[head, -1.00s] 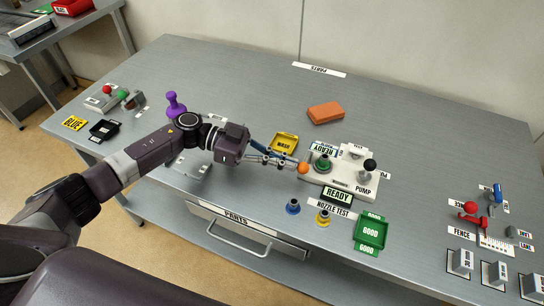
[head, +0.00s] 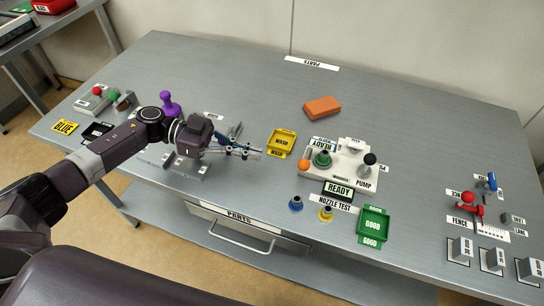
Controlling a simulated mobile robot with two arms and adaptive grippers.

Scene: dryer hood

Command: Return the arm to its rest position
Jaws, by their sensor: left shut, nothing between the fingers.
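My left arm comes in from the left over the metal table (head: 250,85). Its left gripper (head: 258,152) is shut and empty, above the table just left of the yellow wash tray (head: 283,142). The gripper is apart from the white pump unit (head: 350,175) with its orange ball (head: 304,165), green knob and black-topped lever. A metal fixture (head: 186,167) under the arm is partly hidden. My right gripper is not in view.
An orange block (head: 321,107) lies behind the pump. A purple knob (head: 168,103) stands just behind the arm. A blue nozzle (head: 296,203), a yellow nozzle (head: 326,213) and a green tray (head: 373,225) are at the front. A red-handled fence (head: 467,205) is at right. The table's back is clear.

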